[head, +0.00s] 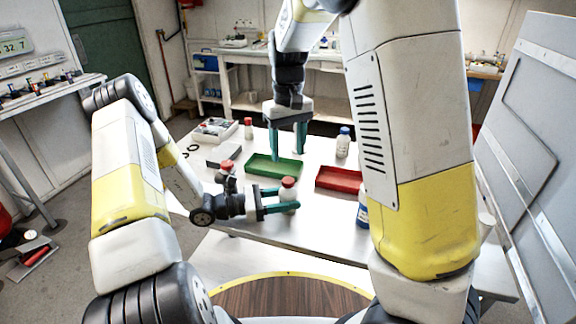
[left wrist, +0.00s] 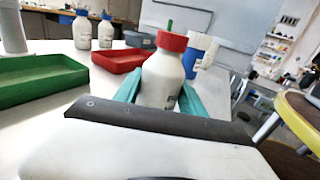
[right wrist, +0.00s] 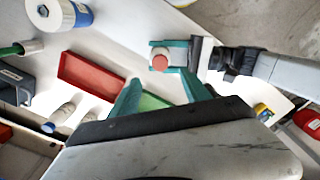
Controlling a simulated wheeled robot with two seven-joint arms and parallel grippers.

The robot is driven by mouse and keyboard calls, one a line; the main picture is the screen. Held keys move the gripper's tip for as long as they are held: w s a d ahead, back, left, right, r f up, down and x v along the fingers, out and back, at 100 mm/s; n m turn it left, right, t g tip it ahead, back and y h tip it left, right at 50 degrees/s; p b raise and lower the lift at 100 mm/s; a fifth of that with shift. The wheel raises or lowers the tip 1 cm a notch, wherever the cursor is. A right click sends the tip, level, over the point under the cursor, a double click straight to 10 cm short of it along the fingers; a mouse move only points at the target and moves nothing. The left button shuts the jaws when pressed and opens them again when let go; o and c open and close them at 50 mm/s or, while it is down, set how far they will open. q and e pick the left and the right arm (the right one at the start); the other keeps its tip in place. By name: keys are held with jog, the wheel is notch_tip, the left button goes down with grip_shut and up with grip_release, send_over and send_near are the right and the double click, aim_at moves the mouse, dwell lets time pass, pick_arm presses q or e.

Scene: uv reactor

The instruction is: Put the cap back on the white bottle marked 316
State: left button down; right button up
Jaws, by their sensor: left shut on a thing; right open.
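My left gripper (head: 291,198) is shut on a white bottle (left wrist: 160,85) and holds it upright or nearly so. A red cap (left wrist: 172,41) sits on top of this bottle; I cannot tell how tightly. Its label is too small to read, so I cannot confirm the 316 mark. The bottle shows in the head view (head: 287,194) in front of the green tray, and its red cap shows from above in the right wrist view (right wrist: 160,62). My right gripper (head: 288,155) is open and empty, pointing down over the green tray, behind the held bottle.
A green tray (head: 262,160) and a red tray (head: 338,187) lie on the table. Red-capped bottles (head: 248,131) (head: 227,167) stand at the left and back. A blue-capped bottle (head: 343,148) stands behind the red tray. A blue-labelled container (head: 362,210) stands at the right.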

jog(key=shift+r, duration=1.55)
pick_arm(q)
jog(key=c, duration=0.6)
grip_release()
jog(key=shift+a, duration=0.1)
jog(key=v, duration=0.7)
jog(key=shift+a, duration=0.35)
